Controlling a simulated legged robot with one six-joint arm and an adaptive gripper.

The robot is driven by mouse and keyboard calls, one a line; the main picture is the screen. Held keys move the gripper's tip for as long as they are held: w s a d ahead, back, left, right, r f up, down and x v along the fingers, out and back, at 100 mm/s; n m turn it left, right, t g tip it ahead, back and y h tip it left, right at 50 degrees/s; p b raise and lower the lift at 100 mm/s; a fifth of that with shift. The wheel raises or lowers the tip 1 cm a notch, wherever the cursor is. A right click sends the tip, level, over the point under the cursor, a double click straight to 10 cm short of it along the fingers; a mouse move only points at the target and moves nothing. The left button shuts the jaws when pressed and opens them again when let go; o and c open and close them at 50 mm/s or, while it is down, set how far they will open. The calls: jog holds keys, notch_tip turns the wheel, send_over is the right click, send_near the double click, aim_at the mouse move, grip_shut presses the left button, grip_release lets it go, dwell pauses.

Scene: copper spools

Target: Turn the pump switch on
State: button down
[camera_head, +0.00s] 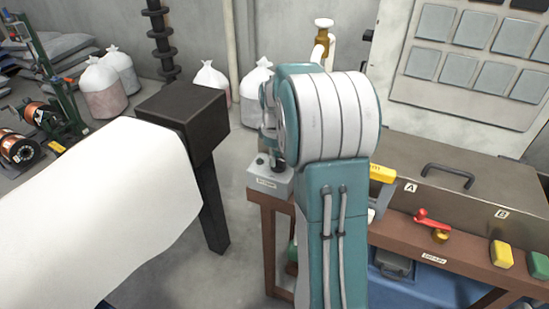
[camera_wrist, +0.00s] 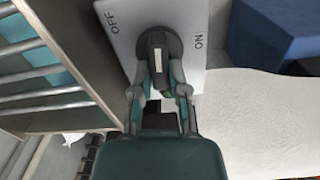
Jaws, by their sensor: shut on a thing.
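The pump switch is a small light grey box (camera_head: 270,182) on the near left corner of the brown bench. In the wrist view its face plate (camera_wrist: 190,15) carries OFF at the left and ON at the right. A round black knob (camera_wrist: 158,45) with a white mark sits between the labels. The mark runs roughly up and down the picture, between the two words. My gripper (camera_wrist: 160,70) is shut on the knob, one finger on each side. In the head view my gripper (camera_head: 277,160) is at the top of the box, partly hidden by my arm.
A brown bench (camera_head: 390,232) holds a large metal case (camera_head: 450,165), a red-handled valve (camera_head: 433,222), and yellow (camera_head: 502,254) and green (camera_head: 538,264) blocks. A white-covered surface (camera_head: 90,215) with a dark post lies left. Open floor (camera_head: 235,150) lies between.

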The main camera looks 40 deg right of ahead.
jog(key=m, duration=0.4)
jog(key=shift+d, duration=0.2)
jog(key=m, duration=0.4)
jog(key=shift+d, duration=0.15)
jog(key=m, duration=0.4)
jog(key=shift+s+d+m, duration=0.1)
jog(key=shift+d+m, duration=0.05)
jog(key=shift+m, duration=0.15)
jog(key=shift+s+d+f+m, duration=0.1)
jog(key=shift+s+m, duration=0.05)
jog(key=shift+m, duration=1.75)
jog(key=c, duration=0.6)
grip_release()
jog(key=shift+c, duration=0.2)
